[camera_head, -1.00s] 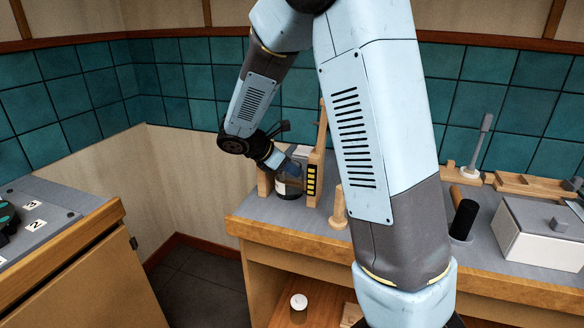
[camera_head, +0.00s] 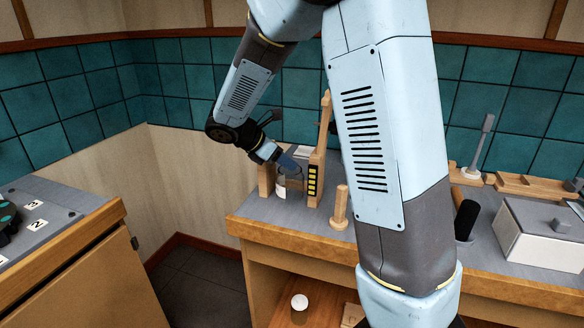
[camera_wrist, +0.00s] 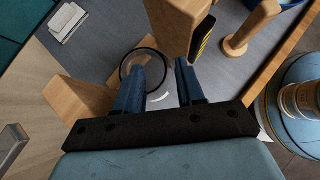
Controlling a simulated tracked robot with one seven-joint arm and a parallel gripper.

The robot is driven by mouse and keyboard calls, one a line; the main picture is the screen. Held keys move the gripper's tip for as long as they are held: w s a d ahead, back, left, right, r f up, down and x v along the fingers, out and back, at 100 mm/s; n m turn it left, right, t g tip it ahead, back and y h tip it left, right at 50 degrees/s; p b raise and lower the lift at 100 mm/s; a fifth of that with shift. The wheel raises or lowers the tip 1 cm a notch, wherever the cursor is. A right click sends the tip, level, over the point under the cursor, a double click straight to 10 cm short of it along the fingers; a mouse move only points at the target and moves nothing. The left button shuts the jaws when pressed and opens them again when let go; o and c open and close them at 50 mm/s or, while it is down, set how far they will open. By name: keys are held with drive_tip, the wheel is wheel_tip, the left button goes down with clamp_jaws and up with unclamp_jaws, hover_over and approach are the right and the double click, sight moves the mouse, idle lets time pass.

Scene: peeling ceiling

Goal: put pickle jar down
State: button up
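The pickle jar (camera_head: 281,190), a clear glass jar with a pale label, stands on the grey worktop between wooden uprights. In the wrist view its round dark rim (camera_wrist: 123,68) shows beyond my fingers. My gripper (camera_head: 287,163) is at the top of the jar and tilted down towards it. In the wrist view my gripper (camera_wrist: 160,80) has its two blue fingers apart, with a gap between them. The left finger overlaps the rim in the picture, and the right finger lies just right of it. Whether either finger touches the glass cannot be told.
A tall wooden upright (camera_head: 319,150) with a yellow-and-black strip stands right of the jar. A wooden peg (camera_head: 340,208) stands in front of it. Another wooden block (camera_head: 265,180) is close on the left. A white box (camera_head: 540,236) is farther right.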

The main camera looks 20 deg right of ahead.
drive_tip(key=v, duration=0.8)
drive_tip(key=s+d+r+m+t+y, duration=0.1)
drive_tip(key=s+d+r+m+y, duration=0.1)
drive_tip(key=s+m, duration=0.4)
drive_tip(key=s+d+r+m+t+y, duration=0.1)
drive_tip(key=s+d+r+m+y, duration=0.1)
drive_tip(key=s+d+m+y, duration=0.2)
drive_tip(key=s+d+r+m+t+y, duration=0.1)
drive_tip(key=s+d+r+m+y, duration=0.1)
drive_tip(key=s+m, duration=0.8)
drive_tip(key=shift+s+d+r+t+y, duration=0.3)
drive_tip(key=shift+s+d+y, duration=0.45)
drive_tip(key=shift+s, duration=2.4)
